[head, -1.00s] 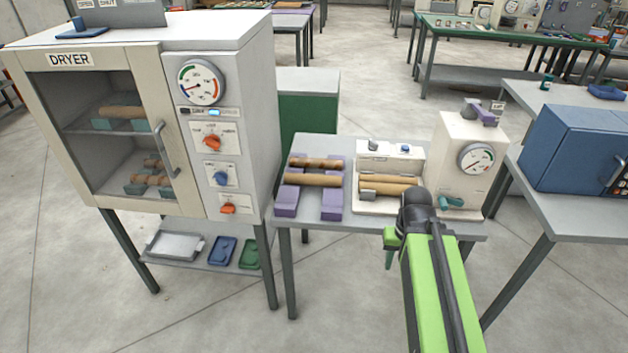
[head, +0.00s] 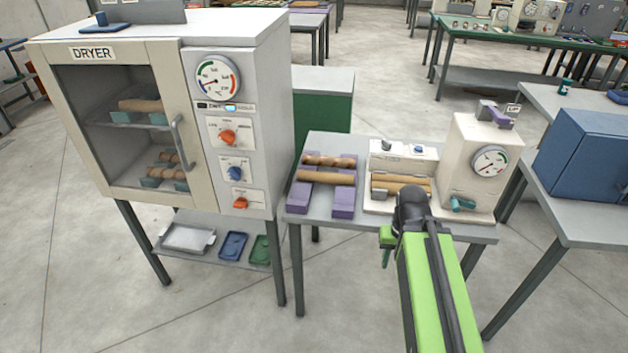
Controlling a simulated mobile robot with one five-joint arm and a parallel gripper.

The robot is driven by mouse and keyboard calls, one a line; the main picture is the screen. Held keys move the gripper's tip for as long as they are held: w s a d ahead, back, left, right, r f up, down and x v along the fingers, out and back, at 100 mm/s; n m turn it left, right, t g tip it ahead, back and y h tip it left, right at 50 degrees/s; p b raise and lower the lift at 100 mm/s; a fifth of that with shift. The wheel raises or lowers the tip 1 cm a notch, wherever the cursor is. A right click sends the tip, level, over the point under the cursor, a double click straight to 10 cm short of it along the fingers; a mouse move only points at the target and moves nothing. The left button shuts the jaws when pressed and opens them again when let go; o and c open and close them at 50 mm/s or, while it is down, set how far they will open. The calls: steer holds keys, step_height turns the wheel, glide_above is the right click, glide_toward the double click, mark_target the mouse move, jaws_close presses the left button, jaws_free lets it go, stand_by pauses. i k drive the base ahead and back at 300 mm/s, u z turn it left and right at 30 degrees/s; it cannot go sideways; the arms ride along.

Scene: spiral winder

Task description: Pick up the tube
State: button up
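Two brown tubes lie across purple cradles (head: 343,203) on the grey table: a banded one (head: 330,161) at the back and a plain one (head: 325,177) in front. More tan tubes (head: 400,188) lie in the cream winder (head: 467,160) to their right, partly covered by my arm. I cannot tell which one is the tube meant. My gripper (head: 387,252) shows at the end of my green arm, in front of the table's front edge and apart from the tubes. Its fingers are mostly hidden, so its opening is unclear.
The dryer (head: 185,60) stands left of the table (head: 300,215), its glass door shut with tubes on shelves inside. Trays (head: 188,238) lie on the shelf below. A blue cabinet (head: 590,150) stands on a table at right. Open floor lies in front.

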mark_target(306, 175)
steer(key=u, duration=0.35)
steer(key=k, duration=0.15)
steer(key=u, duration=3.25)
steer(key=k, duration=1.85)
steer(key=z, duration=1.4)
steer(key=i, duration=1.7)
steer(key=u, duration=0.1)
